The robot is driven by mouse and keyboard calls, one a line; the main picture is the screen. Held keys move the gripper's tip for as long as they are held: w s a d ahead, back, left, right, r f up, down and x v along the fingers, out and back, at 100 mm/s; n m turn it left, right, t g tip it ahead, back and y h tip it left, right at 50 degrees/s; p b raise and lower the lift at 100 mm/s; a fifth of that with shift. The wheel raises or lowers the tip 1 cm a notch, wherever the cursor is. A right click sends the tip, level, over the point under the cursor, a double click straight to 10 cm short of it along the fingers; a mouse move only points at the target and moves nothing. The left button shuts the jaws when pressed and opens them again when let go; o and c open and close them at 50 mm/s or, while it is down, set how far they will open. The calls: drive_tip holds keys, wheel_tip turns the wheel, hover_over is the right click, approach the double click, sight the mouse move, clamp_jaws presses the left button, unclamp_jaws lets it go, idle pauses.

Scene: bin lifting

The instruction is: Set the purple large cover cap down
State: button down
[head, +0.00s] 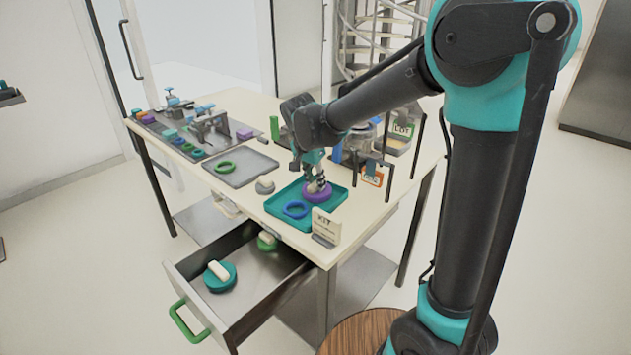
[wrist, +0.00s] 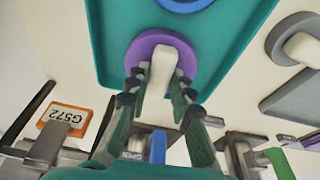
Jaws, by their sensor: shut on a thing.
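The purple large cover cap (head: 317,193) is a purple disc with a white grip block; it also shows in the wrist view (wrist: 137,50). My gripper (head: 317,184) points down over it, and in the wrist view its fingers (wrist: 160,85) are shut on the white block. The cap is over the right part of a teal tray (head: 283,215), at or just above its floor; I cannot tell whether it touches. A blue ring (head: 295,210) lies in the same tray, left of the cap.
A card stand (head: 325,226) stands at the tray's front right corner. A grey tray (head: 240,170) with a green ring and a grey cap (head: 265,186) are to the left. The open drawer (head: 240,285) holds a teal cap and a green cap. An orange label (wrist: 65,118) is near the gripper.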

drive_tip(key=shift+f, duration=0.1)
drive_tip(key=c, duration=1.3)
unclamp_jaws()
drive_tip(key=shift+c, duration=0.2)
drive_tip(key=v, duration=1.2)
